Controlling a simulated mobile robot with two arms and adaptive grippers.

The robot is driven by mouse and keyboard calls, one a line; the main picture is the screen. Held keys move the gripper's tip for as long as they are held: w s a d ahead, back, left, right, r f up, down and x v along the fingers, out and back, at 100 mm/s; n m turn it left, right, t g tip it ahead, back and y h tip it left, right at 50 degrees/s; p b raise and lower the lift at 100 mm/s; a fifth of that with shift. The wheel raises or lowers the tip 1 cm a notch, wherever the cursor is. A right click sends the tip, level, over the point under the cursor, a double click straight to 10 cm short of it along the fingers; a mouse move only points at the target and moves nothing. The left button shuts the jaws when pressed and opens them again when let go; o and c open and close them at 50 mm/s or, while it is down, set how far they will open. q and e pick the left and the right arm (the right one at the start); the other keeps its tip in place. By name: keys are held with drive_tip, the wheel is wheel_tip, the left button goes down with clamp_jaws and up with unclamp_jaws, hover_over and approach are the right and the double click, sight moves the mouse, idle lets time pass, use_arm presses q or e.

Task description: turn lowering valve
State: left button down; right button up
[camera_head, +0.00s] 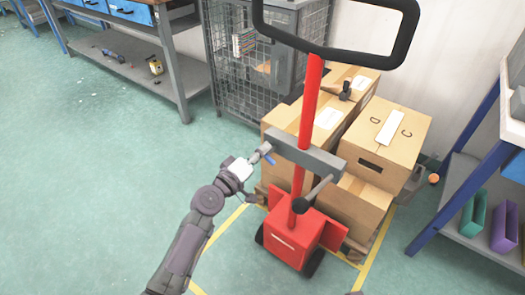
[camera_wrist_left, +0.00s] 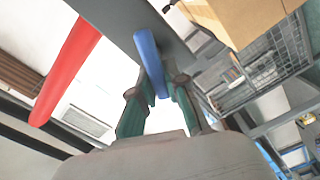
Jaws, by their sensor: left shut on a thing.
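The lowering valve is a small blue lever (camera_wrist_left: 146,45) under the grey crossbar (camera_head: 305,157) of a red lifting truck (camera_head: 294,240). In the head view only a bit of the blue lever (camera_head: 270,160) shows beside my gripper. My left gripper (camera_head: 264,151) reaches the left end of the crossbar from the front left. In the left wrist view its two green fingers (camera_wrist_left: 158,88) are on either side of the blue lever and shut on it. The lever's lower end lies between the fingers. My right gripper is not in view.
Cardboard boxes (camera_head: 388,140) are stacked behind the red mast (camera_head: 309,100). A black loop handle (camera_head: 335,52) tops the truck, and a black-knobbed lever (camera_head: 302,204) sticks out below the crossbar. A wire cage (camera_head: 228,60) stands behind. The green floor at left is clear.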

use_arm(q)
drive_tip(key=shift+a+f+n, duration=0.1)
drive_tip(key=shift+f+n, duration=0.1)
drive_tip(key=shift+n, duration=1.4)
drive_tip(key=shift+f, duration=0.1)
drive_tip(key=c, duration=1.2)
unclamp_jaws()
drive_tip(key=shift+o, duration=0.2)
drive_tip(key=shift+a, duration=0.1)
drive_tip(key=v, duration=1.2)
